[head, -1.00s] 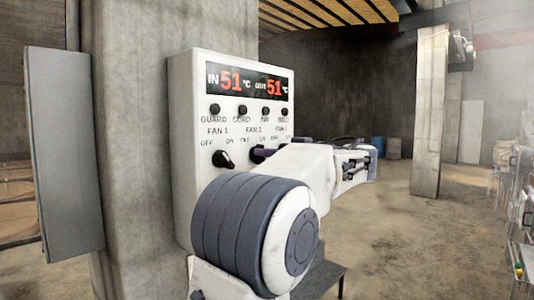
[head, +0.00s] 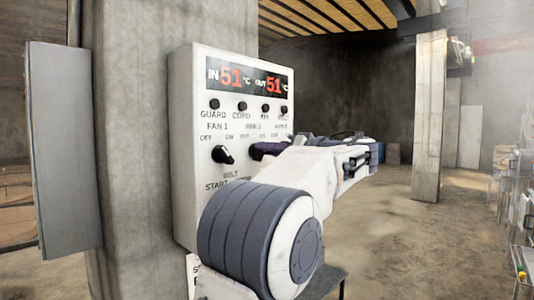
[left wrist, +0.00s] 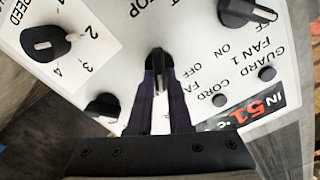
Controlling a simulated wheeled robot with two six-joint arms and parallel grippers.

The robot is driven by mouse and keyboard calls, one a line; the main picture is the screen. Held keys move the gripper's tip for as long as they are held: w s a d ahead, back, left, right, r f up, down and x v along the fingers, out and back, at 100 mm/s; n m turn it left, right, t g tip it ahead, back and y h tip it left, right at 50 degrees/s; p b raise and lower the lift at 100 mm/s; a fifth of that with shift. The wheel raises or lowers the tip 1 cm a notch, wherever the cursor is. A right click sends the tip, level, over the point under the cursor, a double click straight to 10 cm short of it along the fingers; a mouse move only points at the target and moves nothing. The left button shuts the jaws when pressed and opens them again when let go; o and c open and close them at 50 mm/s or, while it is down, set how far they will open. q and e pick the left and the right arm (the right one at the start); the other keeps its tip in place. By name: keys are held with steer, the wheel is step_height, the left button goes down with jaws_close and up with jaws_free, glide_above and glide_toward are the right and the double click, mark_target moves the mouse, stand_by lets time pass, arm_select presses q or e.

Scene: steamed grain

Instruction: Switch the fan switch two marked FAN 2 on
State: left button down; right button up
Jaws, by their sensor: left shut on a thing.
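The white control panel (head: 182,130) is on a concrete pillar. My left gripper (head: 262,150) reaches its front in the head view, at the FAN 2 place right of the black FAN 1 knob (head: 222,154). In the left wrist view my left gripper (left wrist: 161,82) is shut on a black knob (left wrist: 157,59), one finger on each side. My right gripper is not in view.
The FAN 1 knob also shows in the wrist view (left wrist: 243,12), close to the held knob. A SPEED knob (left wrist: 45,43) and another dark knob (left wrist: 103,106) are nearby. The display (head: 248,79) reads IN 51 and OUT 51. A grey panel (head: 62,150) stands left of the pillar.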

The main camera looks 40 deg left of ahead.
arm_select(q)
steer(key=shift+w+m, duration=0.1)
steer(key=shift+m, duration=0.6)
steer(key=c, duration=0.8)
jaws_free()
steer(key=shift+c, duration=0.2)
steer(key=shift+d+f, duration=0.1)
steer(key=shift+d, duration=0.05)
steer(key=d+b, duration=0.2)
steer(key=d, duration=0.8)
steer(key=shift+s+d, duration=0.15)
steer(key=shift+s, duration=0.3)
